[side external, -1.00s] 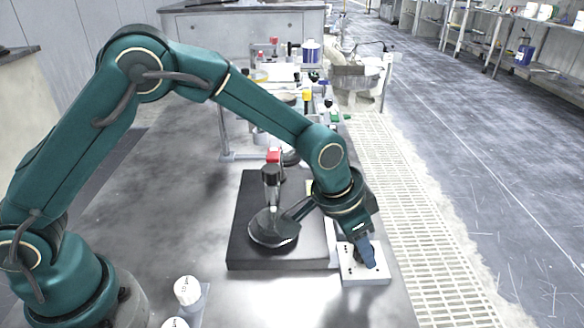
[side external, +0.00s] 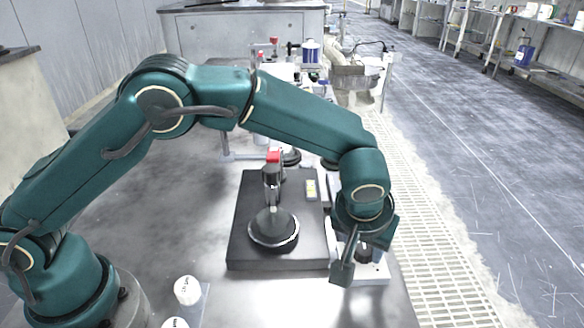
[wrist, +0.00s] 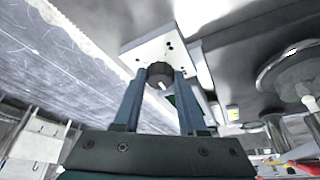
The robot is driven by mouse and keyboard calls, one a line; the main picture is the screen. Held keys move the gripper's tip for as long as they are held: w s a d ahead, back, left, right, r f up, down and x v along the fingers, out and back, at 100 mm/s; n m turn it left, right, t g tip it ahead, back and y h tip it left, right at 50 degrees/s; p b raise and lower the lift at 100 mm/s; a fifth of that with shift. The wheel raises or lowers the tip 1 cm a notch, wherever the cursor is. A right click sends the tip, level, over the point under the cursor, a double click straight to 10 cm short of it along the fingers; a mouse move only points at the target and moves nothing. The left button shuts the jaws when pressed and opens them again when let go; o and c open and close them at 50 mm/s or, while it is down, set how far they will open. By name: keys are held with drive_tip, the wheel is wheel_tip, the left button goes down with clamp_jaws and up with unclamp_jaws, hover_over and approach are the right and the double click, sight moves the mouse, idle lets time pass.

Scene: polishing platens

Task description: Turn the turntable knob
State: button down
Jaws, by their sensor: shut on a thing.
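The turntable knob (wrist: 159,73) is a dark round knob with a pale pointer mark, on a white control box (wrist: 147,46) with small dark holes. In the side external view the knob (side external: 365,254) is partly behind my gripper, on the white box (side external: 374,277) at the bench's right edge. My gripper (wrist: 160,78) has its two blue fingers on opposite sides of the knob, shut on it. The turntable's round platen (side external: 273,230) sits on a black base (side external: 243,243) left of the box; it also shows in the wrist view (wrist: 290,75).
A post with a dark cap (side external: 271,175) stands over the platen. A small yellow-and-white block (side external: 312,190) lies on the base's right side. White jars (side external: 187,290) stand at the front left. Bottles and equipment crowd the back of the bench. The bench's left middle is clear.

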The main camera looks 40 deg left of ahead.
drive_tip(key=n+y, duration=0.1)
drive_tip(key=n, duration=0.2)
drive_tip(key=n+g+y, duration=0.1)
drive_tip(key=n, duration=0.2)
drive_tip(key=shift+d, duration=0.2)
drive_tip(key=shift+n, duration=0.4)
drive_tip(key=shift+c, duration=2.3)
unclamp_jaws()
drive_tip(key=shift+v, duration=2.55)
drive_tip(key=shift+w, duration=0.1)
